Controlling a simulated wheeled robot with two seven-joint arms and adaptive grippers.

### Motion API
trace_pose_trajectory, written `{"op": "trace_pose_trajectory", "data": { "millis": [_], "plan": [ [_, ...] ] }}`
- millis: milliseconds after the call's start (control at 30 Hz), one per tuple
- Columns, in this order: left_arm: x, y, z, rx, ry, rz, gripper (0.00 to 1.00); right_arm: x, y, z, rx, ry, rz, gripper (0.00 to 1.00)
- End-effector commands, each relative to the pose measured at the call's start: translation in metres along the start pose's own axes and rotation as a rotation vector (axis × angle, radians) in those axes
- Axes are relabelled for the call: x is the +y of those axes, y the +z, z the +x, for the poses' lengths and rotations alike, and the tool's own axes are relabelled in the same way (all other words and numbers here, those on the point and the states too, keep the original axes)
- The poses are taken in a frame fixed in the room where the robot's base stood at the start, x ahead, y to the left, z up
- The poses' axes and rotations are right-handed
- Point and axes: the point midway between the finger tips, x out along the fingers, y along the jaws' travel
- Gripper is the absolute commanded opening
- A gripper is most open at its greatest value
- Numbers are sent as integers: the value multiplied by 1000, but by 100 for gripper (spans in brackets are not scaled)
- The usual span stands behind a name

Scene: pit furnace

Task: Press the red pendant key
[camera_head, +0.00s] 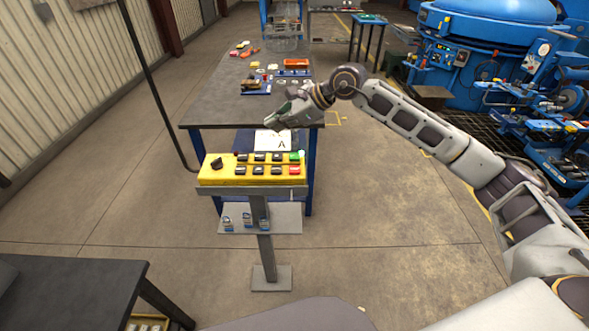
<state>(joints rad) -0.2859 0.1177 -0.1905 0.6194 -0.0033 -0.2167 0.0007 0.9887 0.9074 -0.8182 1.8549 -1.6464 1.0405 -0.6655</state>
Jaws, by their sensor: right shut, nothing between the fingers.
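The yellow pendant (228,179) lies on a grey stand in the middle of the view, with two rows of keys and a black knob at its left end. The red key (295,170) is at the right end of its near row, just below a green key (294,157). My right gripper (271,125) comes in from the right and is shut and empty. In the picture it is above and slightly left of the red key, apart from the pendant, over the near edge of the workbench. My left gripper is not in view.
A dark workbench (205,108) with tools and small parts stands behind the pendant. A stand shelf (285,220) below holds several padlocks. A black cable runs down to the pendant's left. A dark table (62,290) is at the lower left. Blue furnace equipment (480,65) is at the right.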

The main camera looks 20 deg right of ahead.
Motion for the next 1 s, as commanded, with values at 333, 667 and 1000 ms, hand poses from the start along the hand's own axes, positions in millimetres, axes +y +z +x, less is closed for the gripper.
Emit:
{"op": "trace_pose_trajectory", "data": {
  "millis": [333,667,1000],
  "plan": [
    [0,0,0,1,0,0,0,15,-49,-6,215,97,-248,0],
    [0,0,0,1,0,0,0,18,-52,-7,221,119,-330,0],
    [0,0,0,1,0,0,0,18,-52,-6,220,119,-328,0]
  ]
}}
